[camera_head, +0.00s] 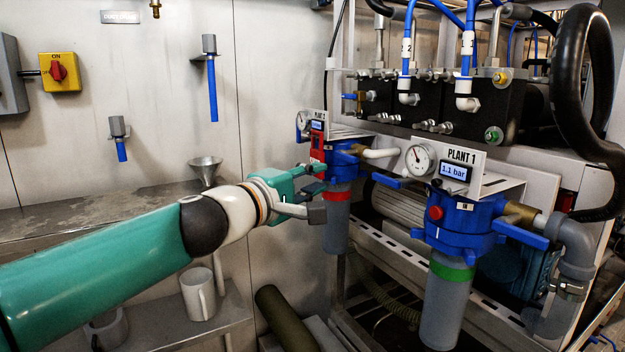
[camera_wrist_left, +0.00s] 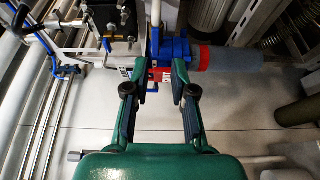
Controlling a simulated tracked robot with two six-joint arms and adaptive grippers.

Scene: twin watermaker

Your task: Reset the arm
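My left arm reaches in from the left in the head view. Its green gripper (camera_head: 319,194) is in front of the blue filter head (camera_head: 345,160) of the further plant, which has a red ring and a grey bowl (camera_head: 336,226). In the left wrist view, the two fingers of the gripper (camera_wrist_left: 160,68) are apart with nothing held between them. The blue filter head (camera_wrist_left: 178,52) and its red collar lie beyond the fingertips; I cannot tell whether a finger touches them. My right gripper is in neither view.
Plant 1's blue filter (camera_head: 465,225), with a green ring and grey bowl, stands to the right under a pressure gauge (camera_head: 420,159). A funnel (camera_head: 206,170) and blue-handled tools hang on the wall behind.

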